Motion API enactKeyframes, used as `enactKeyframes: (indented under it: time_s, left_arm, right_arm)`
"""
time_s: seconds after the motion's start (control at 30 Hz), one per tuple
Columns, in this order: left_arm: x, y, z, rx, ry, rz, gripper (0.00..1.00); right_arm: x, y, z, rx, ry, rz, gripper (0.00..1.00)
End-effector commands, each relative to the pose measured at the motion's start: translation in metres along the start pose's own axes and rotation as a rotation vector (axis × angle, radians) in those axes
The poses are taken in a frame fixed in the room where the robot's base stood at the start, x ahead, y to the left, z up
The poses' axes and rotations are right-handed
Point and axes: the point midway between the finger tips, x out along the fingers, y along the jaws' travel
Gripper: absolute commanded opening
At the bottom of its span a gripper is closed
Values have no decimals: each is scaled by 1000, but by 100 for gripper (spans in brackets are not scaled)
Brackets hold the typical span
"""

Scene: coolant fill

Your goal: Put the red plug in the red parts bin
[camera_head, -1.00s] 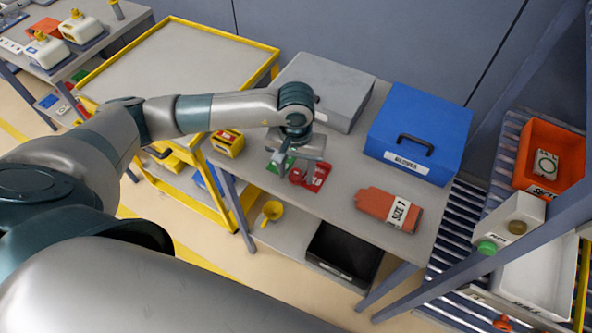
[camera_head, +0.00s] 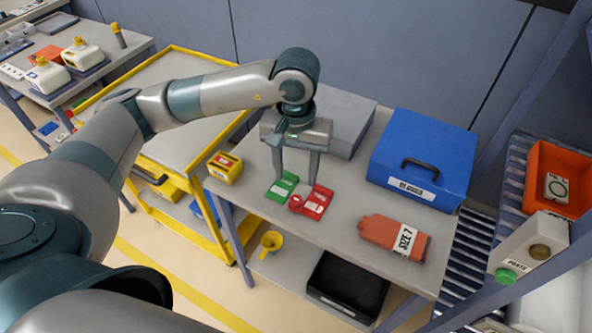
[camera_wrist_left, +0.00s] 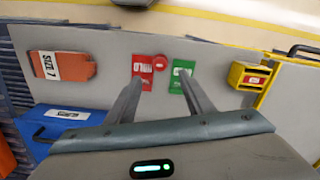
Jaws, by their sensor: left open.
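The red plug (camera_head: 296,202) is a small round red piece on the grey workbench, beside a red card (camera_head: 318,202). It also shows in the wrist view (camera_wrist_left: 159,61), between the red card and a green card. My left gripper (camera_head: 296,178) is open and empty, its fingers pointing down over the bench; the plug appears just beyond the fingertips (camera_wrist_left: 160,77) and apart from them. My right gripper is not in view.
The green card (camera_head: 282,187) lies left of the plug. A blue case (camera_head: 450,145), grey case (camera_head: 350,108), glove pack (camera_head: 380,231) and yellow box (camera_head: 226,168) stand or lie on the bench. A rack post (camera_head: 480,240) and a white container (camera_head: 537,238) are near the bin.

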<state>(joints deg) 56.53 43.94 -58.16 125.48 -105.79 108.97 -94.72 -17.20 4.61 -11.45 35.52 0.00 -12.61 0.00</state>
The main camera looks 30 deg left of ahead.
Motion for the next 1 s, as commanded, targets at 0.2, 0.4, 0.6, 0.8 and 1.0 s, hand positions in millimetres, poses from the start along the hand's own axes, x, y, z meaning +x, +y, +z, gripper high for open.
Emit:
enactKeyframes:
  time_s: [0.2,0.4,0.6,0.8,1.0]
  left_arm:
    - [-15,0,0,1,0,0,48]
    - [-17,0,0,0,-1,0,48]
    - [-17,0,0,0,-1,0,48]
    - [-17,0,0,-3,-1,1,46]
    - [-16,-5,-4,-81,-1,15,46]
  right_arm:
    - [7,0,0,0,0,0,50]
    - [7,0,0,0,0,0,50]
    - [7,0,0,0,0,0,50]
    - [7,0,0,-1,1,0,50]
    - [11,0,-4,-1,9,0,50]
